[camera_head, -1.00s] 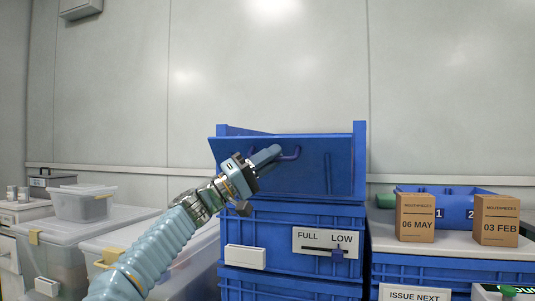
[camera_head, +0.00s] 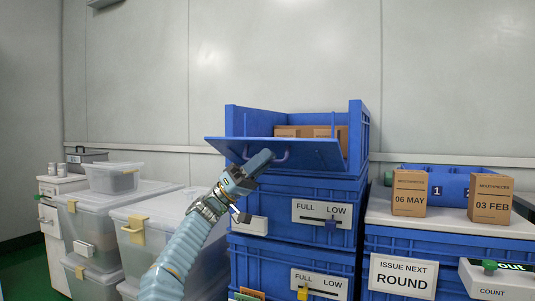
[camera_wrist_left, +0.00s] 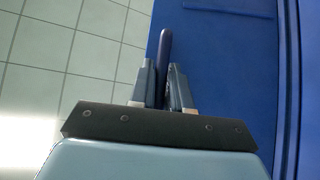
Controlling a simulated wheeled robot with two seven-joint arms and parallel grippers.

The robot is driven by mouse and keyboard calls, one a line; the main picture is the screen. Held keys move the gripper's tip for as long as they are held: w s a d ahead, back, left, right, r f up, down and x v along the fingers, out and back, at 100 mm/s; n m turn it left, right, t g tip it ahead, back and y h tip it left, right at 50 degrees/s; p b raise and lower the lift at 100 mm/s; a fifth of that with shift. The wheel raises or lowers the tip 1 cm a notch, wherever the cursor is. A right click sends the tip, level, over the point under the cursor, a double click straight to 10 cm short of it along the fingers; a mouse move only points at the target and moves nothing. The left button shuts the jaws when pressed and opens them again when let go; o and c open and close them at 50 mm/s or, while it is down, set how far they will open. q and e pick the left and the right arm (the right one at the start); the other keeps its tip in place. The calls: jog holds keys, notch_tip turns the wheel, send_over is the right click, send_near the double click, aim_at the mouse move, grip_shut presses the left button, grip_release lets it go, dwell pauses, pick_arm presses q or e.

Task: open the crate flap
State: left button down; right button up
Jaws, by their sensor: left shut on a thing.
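The blue crate flap (camera_head: 285,153) on the top crate (camera_head: 358,135) is swung partly down and tilts out toward me, so the crate's front is open above it. My left gripper (camera_head: 262,160) is shut on the flap's purple handle (camera_head: 284,157), on the flap's outer face. The left wrist view shows the handle (camera_wrist_left: 166,45) as a dark bar between the two fingers (camera_wrist_left: 164,85), with the blue flap (camera_wrist_left: 225,60) behind it. Brown boxes (camera_head: 310,131) show inside the crate. My right gripper is out of view.
Blue crates with FULL/LOW slider labels (camera_head: 322,213) are stacked below. Clear lidded bins (camera_head: 170,215) stand at the left. At the right, two brown cartons, 06 MAY (camera_head: 409,192) and 03 FEB (camera_head: 490,198), stand on a white top beside a blue numbered tray (camera_head: 450,184).

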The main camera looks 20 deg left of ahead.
pick_arm(q)
notch_tip(320, 180, down, 7)
jog(key=m+g+h, duration=0.1)
jog(key=m+g, duration=0.5)
jog(key=m, duration=0.1)
jog(key=shift+r+g+h, duration=0.2)
jog(key=shift+g+h, duration=0.1)
jog(key=shift+g, duration=0.1)
jog(key=c, duration=1.2)
grip_release()
jog(key=shift+o, duration=0.2)
jog(key=shift+s, duration=0.1)
jog(key=p+v, duration=0.2)
jog(key=v, duration=1.1)
jog(key=shift+a+f+p, duration=0.25)
jog(key=shift+f+p, duration=0.05)
jog(key=shift+p, duration=0.1)
